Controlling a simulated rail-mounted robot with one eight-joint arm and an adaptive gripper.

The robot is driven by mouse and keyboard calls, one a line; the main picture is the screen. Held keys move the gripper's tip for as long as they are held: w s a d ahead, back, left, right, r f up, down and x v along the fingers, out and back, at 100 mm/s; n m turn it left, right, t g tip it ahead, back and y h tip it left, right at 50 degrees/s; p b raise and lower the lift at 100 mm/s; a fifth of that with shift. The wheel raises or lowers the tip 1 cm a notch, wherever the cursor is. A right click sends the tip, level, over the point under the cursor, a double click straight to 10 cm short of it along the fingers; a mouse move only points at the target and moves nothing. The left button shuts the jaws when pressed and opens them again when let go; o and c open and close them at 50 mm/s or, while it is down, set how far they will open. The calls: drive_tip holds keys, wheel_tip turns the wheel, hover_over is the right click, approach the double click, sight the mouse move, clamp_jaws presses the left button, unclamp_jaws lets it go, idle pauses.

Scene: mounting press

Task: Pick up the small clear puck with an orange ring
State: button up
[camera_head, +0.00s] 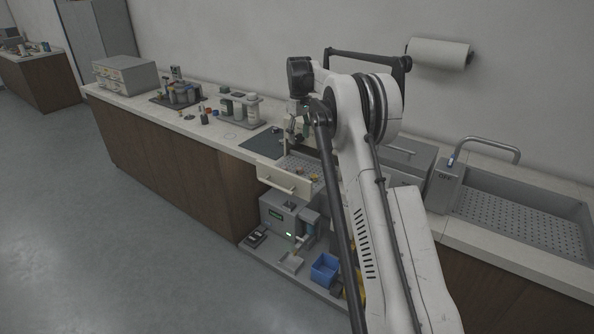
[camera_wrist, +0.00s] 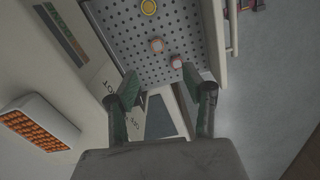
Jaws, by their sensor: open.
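In the wrist view a small round piece with a yellow-orange ring (camera_wrist: 148,7) lies on the perforated tray (camera_wrist: 190,18) at the top edge of the picture. Two small pale pieces with reddish tops, one (camera_wrist: 157,45) and another (camera_wrist: 176,61), lie nearer my gripper. I cannot tell for sure which is the clear puck. My gripper (camera_wrist: 158,80) is open and empty, its fingers pointing toward the tray, apart from the pieces. In the head view my gripper (camera_head: 292,135) is above the open drawer (camera_head: 283,180), partly hidden by my arm.
An orange-and-white rack (camera_wrist: 40,122) is at left in the wrist view. In the head view bottles and a grey box (camera_head: 125,75) stand on the counter. A sink (camera_head: 520,220) is at right. A blue bin (camera_head: 325,268) stands on the lower shelf.

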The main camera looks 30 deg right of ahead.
drive_tip(key=f, duration=0.1)
hover_over(299, 169)
wheel_tip(299, 169, down, 8)
drive_tip(key=shift+f, duration=0.2)
drive_tip(key=shift+w+d+f+p, duration=0.1)
drive_tip(key=shift+f+p, duration=0.2)
drive_tip(key=shift+f, duration=0.95)
drive_tip(key=shift+d+f+p, duration=0.1)
drive_tip(key=shift+f+p, duration=0.15)
drive_tip(key=shift+f, duration=1)
drive_tip(key=c, duration=1)
drive_tip(key=shift+c, duration=0.2)
